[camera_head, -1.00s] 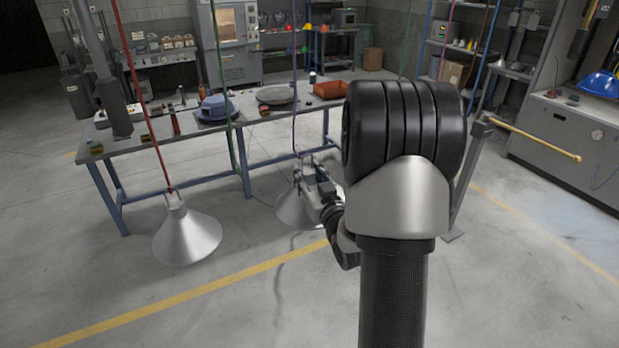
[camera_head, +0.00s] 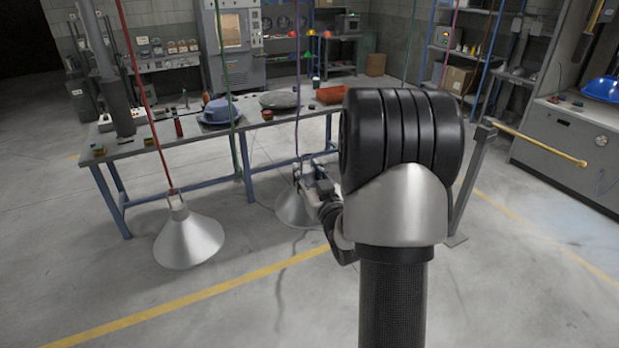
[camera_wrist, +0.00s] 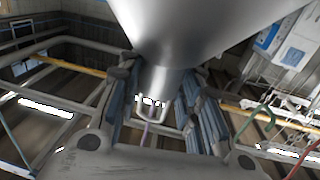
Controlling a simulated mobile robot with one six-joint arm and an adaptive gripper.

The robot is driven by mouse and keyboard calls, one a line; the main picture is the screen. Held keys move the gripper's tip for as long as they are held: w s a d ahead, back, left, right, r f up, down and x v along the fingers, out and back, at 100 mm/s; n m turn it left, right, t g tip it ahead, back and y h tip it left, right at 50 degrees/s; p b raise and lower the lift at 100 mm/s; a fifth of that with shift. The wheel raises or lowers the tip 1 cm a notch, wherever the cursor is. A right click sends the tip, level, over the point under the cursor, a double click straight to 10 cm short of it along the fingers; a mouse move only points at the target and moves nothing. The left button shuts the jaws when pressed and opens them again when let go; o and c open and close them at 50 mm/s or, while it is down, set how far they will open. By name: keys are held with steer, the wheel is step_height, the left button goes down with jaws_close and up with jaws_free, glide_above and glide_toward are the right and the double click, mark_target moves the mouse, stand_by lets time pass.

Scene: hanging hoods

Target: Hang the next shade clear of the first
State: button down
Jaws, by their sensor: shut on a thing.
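A silvery cone shade (camera_head: 188,240) hangs from a red cord (camera_head: 148,105) at the left in the head view, wide side down. A second silvery shade (camera_head: 291,210) hangs to its right under a purple cord (camera_head: 297,110), with floor visible between the two. My gripper (camera_head: 303,175) is at the top of this second shade, which my arm partly hides. In the wrist view the fingers (camera_wrist: 155,105) are shut on the neck of this shade (camera_wrist: 200,25), and the purple cord (camera_wrist: 146,132) runs from its end.
A long workbench (camera_head: 170,140) stands behind both shades, with a blue item (camera_head: 220,110) and an orange tray (camera_head: 330,94) on it. A green cord (camera_head: 228,80) hangs between the shades. A yellow bar (camera_head: 540,143) stands out at the right. Open floor lies in front.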

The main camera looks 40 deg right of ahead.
steer(key=shift+w, duration=0.3)
steer(key=shift+w, duration=0.1)
steer(key=shift+b+x, duration=0.85)
steer(key=shift+x, duration=0.55)
steer(key=shift+a+f+b, duration=0.1)
steer(key=shift+f+b, duration=1.2)
steer(key=shift+b, duration=0.45)
steer(key=c, duration=1.1)
jaws_free()
steer(key=shift+o, duration=0.2)
